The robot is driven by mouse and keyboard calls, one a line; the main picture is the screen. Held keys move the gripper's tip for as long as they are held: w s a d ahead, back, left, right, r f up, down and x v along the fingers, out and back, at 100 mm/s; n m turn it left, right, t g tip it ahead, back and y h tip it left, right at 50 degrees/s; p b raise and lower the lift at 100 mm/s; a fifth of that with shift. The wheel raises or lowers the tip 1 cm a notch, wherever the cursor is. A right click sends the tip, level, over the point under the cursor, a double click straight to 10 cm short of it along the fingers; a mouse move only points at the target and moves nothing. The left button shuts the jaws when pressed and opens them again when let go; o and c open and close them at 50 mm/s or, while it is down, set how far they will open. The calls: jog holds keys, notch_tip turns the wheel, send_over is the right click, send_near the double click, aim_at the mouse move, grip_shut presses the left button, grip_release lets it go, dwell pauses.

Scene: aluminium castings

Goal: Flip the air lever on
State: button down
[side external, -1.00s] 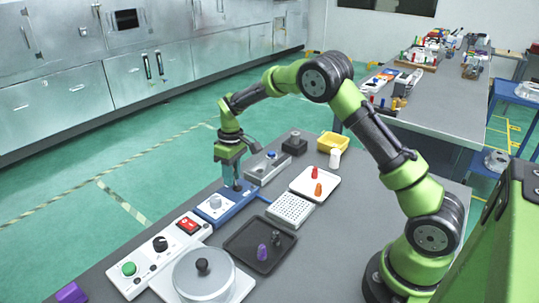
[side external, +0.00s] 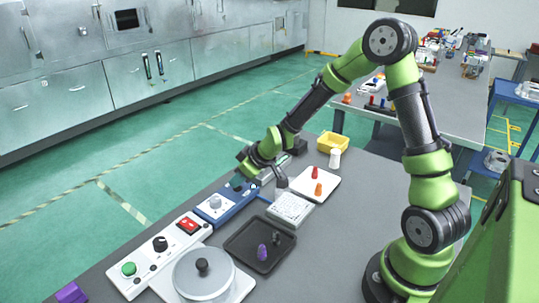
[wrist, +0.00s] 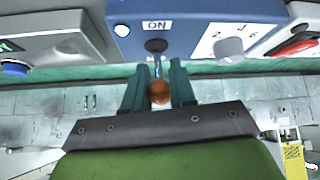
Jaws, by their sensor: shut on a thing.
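The air lever (wrist: 159,92) sticks out from the blue control box (wrist: 190,28), with a brownish-orange ball at its end and a dark round base below an "ON" label (wrist: 156,26). My gripper (wrist: 159,75) has its two dark green fingers on either side of the lever and is shut on it, the ball showing between the fingers. In the side external view the blue box (side external: 224,211) stands on the grey table. My gripper (side external: 243,183) lies low and tilted at the far end of that box. The lever is hidden there behind my wrist.
Nearer are a white panel with a red switch (side external: 188,225) and a lidded pot (side external: 203,272). A black tray (side external: 245,250), a white rack (side external: 290,207) and a white tray (side external: 327,187) lie to the right.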

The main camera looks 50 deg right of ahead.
jog(key=shift+s+f+t, duration=0.3)
jog(key=shift+s+t, duration=0.2)
jog(key=shift+t, duration=0.5)
jog(key=shift+s, duration=0.1)
jog(key=c, duration=1)
grip_release()
jog(key=shift+r, duration=0.1)
jog(key=shift+s+d+r, duration=0.1)
jog(key=shift+s+r, duration=0.05)
jog(key=shift+r, duration=0.1)
jog(key=v, duration=0.6)
jog(key=shift+s+r, duration=0.1)
jog(key=shift+s, duration=0.25)
